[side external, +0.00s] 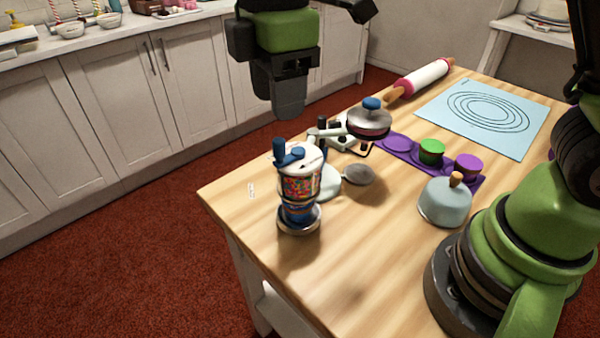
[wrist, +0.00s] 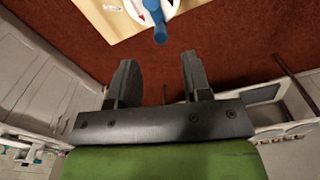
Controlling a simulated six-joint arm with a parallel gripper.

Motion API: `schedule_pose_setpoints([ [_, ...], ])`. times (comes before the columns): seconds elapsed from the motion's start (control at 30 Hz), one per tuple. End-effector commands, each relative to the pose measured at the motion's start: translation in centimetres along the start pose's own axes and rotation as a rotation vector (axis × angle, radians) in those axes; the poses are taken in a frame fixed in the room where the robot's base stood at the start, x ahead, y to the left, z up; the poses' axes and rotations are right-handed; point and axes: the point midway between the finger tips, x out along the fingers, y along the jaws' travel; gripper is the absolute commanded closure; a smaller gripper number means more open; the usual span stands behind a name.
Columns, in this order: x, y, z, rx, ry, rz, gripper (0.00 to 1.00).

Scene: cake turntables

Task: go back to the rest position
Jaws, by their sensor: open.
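My gripper (side external: 289,100) hangs in the air behind the table's far left edge, above the red floor, well apart from everything on the table. In the wrist view my gripper (wrist: 158,82) shows two dark fingers spread apart with nothing between them. The wooden table (side external: 370,255) fills the right half of the side view; a corner of it (wrist: 92,14) shows at the top of the wrist view. A sprinkle dispenser (side external: 299,186) with a white lid and blue handle stands upright near the table's left corner. Its blue handle (wrist: 160,28) also shows in the wrist view.
A grey cloche (side external: 445,203), a purple tray (side external: 394,145) with green and purple jars, a small turntable (side external: 369,123), a rolling pin (side external: 420,79) and a blue mat (side external: 482,117) are on the table. White cabinets (side external: 110,100) stand behind my gripper. The table's front is clear.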

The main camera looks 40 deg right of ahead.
Motion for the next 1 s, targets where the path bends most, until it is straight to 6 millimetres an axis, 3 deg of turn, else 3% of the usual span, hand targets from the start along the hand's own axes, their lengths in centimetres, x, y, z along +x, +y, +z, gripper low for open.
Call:
schedule_pose_setpoints([
  [0.13, -0.9, -0.2, 0.7, 0.061, 0.022, 0.015, 0.55],
  [0.23, -2.7, -0.9, 2.3, 0.204, 0.072, 0.047, 0.55],
  [0.4, -6.2, -3.6, 6.3, 0.593, 0.216, 0.112, 0.55],
  [0.53, -7.7, -6.3, 9.2, 0.905, 0.349, 0.147, 0.55],
  [0.8, -7.8, -11.4, 12.9, 1.439, 0.616, 0.165, 0.55],
  [1.0, -7.2, -12.7, 13.7, 1.601, 0.711, 0.157, 0.55],
])
